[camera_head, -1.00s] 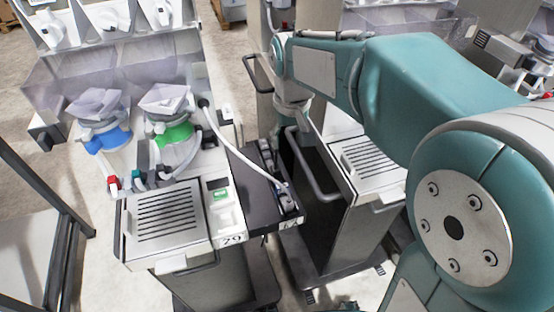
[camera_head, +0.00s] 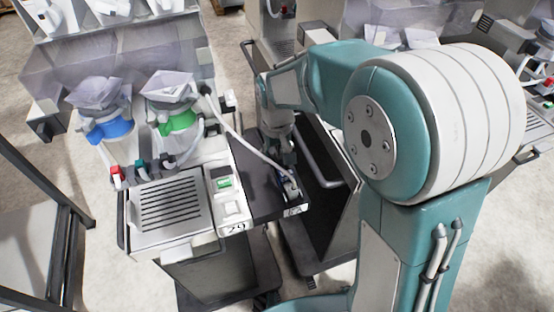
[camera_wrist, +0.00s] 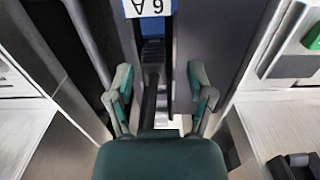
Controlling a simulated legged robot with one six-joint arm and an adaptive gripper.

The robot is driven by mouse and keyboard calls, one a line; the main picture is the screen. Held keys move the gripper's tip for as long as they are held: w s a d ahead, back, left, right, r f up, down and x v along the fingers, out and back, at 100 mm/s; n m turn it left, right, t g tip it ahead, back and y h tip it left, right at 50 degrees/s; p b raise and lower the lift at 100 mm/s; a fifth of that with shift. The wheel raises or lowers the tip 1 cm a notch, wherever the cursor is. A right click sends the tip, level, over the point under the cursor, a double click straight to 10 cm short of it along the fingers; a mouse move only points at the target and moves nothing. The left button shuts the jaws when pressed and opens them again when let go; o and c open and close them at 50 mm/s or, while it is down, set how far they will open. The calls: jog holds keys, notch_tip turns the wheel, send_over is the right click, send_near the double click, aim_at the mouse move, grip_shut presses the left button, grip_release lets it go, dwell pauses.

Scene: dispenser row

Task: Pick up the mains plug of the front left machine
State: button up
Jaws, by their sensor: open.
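The front left machine (camera_head: 166,205) is a white dispenser with a slotted drip tray and a number label at its front. A pale cable (camera_head: 240,138) runs from its top rear to a dark side shelf (camera_head: 262,190) on its right. The cable ends near a small dark and bluish piece (camera_head: 291,187), which looks like the mains plug, at the shelf's front right. My gripper (camera_head: 287,165) points down over the shelf, close behind that piece. In the wrist view my gripper (camera_wrist: 160,82) has its fingers apart. A dark strip and a blue part (camera_wrist: 154,28) show between and beyond them; contact cannot be told.
A blue-collared container (camera_head: 108,131) and a green-collared container (camera_head: 178,121) stand on the machine. A second cart with a dark handle (camera_head: 322,166) is close on the shelf's right. A dark frame (camera_head: 45,215) stands at far left.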

jog(key=shift+f, duration=0.3)
jog(key=shift+d, duration=0.25)
grip_shut()
jog(key=shift+w+r, duration=0.1)
jog(key=shift+r, duration=0.45)
notch_tip(320, 180, up, 2)
jog(key=shift+a+r, duration=0.1)
jog(key=shift+r, duration=0.05)
jog(key=s+d+r, duration=0.1)
jog(key=r, duration=0.1)
jog(key=s+r, duration=0.2)
jog(key=s+d+r, duration=0.1)
jog(key=s+r, duration=0.1)
jog(key=shift+d, duration=0.3)
jog(key=s+d+r, duration=0.3)
jog(key=s, duration=0.4)
jog(key=shift+s+d+r, duration=0.35)
jog(key=shift+s+d, duration=0.05)
